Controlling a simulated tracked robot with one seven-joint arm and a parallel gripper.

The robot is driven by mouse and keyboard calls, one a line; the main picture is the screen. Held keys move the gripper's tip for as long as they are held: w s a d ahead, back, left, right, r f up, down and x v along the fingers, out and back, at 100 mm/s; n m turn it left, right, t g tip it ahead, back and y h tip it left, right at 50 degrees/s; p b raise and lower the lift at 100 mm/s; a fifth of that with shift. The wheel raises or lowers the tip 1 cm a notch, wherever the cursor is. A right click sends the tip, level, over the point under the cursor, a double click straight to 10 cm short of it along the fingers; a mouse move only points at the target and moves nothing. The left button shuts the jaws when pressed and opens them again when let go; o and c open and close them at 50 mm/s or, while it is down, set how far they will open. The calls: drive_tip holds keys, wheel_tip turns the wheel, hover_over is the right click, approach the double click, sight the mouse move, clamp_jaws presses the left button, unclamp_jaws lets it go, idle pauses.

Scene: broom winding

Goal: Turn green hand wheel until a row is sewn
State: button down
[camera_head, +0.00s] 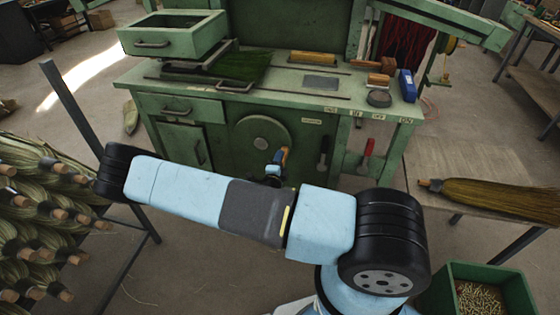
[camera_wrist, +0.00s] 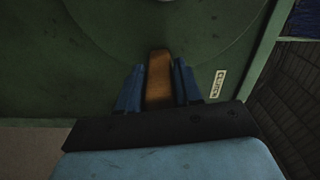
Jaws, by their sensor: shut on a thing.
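The round green hand wheel (camera_head: 256,130) is on the front of the green machine bench (camera_head: 330,140). Its wooden handle (camera_wrist: 158,78) shows between the blue fingers of my gripper (camera_wrist: 158,90) in the wrist view. The fingers are shut on the handle, one on each side. In the head view, my gripper (camera_head: 278,160) is at the wheel's lower right edge, and my arm reaches across in front of the bench. A green broom head (camera_head: 243,66) lies flat on the bench top. Its stitching is too small to make out.
A rack of brooms (camera_head: 45,200) stands at left. A table with a broom (camera_head: 495,197) and a green bin (camera_head: 462,275) are at right.

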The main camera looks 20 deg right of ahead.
drive_tip(key=shift+w+a, duration=0.1)
drive_tip(key=shift+a, duration=0.1)
drive_tip(key=c, duration=0.8)
unclamp_jaws()
drive_tip(key=shift+c, duration=0.2)
drive_tip(key=v, duration=1.4)
drive_tip(key=shift+d, duration=0.1)
